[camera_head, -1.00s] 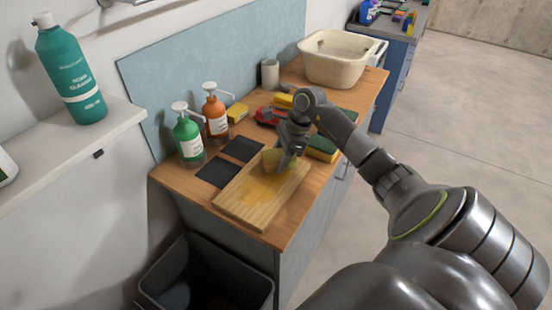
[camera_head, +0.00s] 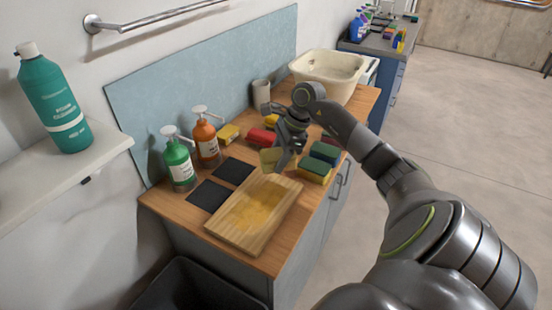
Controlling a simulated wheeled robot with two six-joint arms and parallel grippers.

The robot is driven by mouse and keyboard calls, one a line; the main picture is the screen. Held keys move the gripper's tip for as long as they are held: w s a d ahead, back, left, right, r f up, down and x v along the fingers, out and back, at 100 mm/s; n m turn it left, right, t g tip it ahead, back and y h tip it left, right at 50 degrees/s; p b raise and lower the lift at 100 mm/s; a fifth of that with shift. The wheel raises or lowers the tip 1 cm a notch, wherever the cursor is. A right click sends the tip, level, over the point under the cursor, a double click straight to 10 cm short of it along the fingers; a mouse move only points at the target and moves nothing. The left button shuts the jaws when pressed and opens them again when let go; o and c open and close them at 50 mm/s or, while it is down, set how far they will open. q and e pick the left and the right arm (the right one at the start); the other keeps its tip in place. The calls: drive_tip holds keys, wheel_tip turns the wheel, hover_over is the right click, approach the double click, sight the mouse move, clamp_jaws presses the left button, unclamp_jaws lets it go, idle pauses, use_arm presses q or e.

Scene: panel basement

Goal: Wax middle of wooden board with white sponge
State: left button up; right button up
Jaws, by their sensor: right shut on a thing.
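The wooden board (camera_head: 275,222) lies on the counter with a yellowish, glossy smear (camera_head: 250,208) spread over its middle. My right gripper (camera_head: 281,157) is shut on a pale, yellowish sponge (camera_head: 269,160), which I take to be the white sponge. The sponge is at the board's far end; I cannot tell whether it touches the board or is raised above it. The fingers hide part of the sponge. My left gripper is not in view.
A green bottle (camera_head: 180,162) and an orange bottle (camera_head: 206,144) stand at the left, near two dark pads (camera_head: 209,195). Green-and-yellow sponges (camera_head: 314,170) lie right of my gripper. A cream basin (camera_head: 328,73) stands behind. A dark bin (camera_head: 185,290) is below.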

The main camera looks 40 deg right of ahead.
drive_tip(key=shift+r, duration=1.1)
